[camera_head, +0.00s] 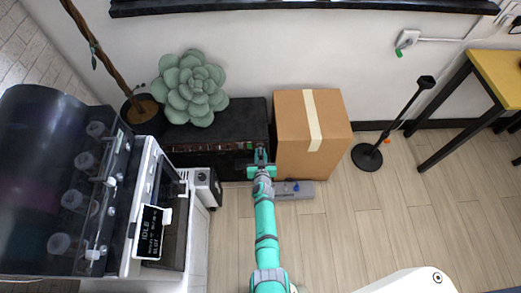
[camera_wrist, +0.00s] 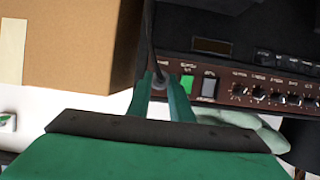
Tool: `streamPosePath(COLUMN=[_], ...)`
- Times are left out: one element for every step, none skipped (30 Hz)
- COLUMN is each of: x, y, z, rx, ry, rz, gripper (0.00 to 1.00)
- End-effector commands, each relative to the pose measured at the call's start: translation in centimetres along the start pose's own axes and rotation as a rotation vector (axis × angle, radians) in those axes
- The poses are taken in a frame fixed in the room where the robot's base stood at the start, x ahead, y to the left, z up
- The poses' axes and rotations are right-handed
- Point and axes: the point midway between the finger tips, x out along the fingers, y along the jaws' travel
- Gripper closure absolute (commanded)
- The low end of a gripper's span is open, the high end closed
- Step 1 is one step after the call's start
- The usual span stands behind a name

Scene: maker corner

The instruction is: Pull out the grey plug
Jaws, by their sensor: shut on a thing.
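My gripper (camera_head: 262,156) reaches down into the gap beside the cardboard box, at the right end of the black amplifier (camera_head: 235,120). In the wrist view its teal fingers (camera_wrist: 161,88) are shut on a small grey plug (camera_wrist: 159,83). A dark cable (camera_wrist: 149,45) runs from the plug up the picture. The fingers are just left of the amplifier's control panel (camera_wrist: 225,90), which has a green switch and a row of knobs. The fingers hide most of the plug. I cannot tell whether it is seated in a socket.
The cardboard box (camera_head: 290,115) stands close beside my gripper. A black stand (camera_head: 367,157) is right of the box. The floor in front is clear.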

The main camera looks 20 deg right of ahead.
Motion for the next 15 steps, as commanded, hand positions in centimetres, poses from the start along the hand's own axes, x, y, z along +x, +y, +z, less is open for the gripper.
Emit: streamPosePath(x=[-0.2,-0.3,-0.4,-0.5,-0.6,-0.7,-0.8,-0.9,-1.0,-1.1,-1.2,-1.3,-1.4,-1.5,-1.6], y=[0.0,0.0,0.0,0.0,0.1,0.1,0.1,0.1,0.0,0.0,0.0,0.0,0.0,0.0,0.0], z=[0.1,0.1,0.1,0.1,0.2,0.2,0.3,0.3,0.4,0.5,0.5,0.5,0.5,0.6,0.6], rx=[0.0,0.0,0.0,0.0,0.001,0.001,0.001,0.001,0.001,0.001,0.001,0.001,0.0,0.001,0.001], ry=[0.0,0.0,0.001,0.001,0.001,0.001,0.001,0.001,0.0,0.0,0.0,0.001,0.001,0.001,0.0], rz=[0.0,0.001,0.001,0.001,0.001,0.001,0.001,0.002,0.002,0.002,0.002,0.002,0.002,0.002,0.002], gripper=[1.0,1.0,1.0,1.0,1.0,1.0,1.0,1.0,1.0,1.0,1.0,1.0,1.0,1.0,1.0])
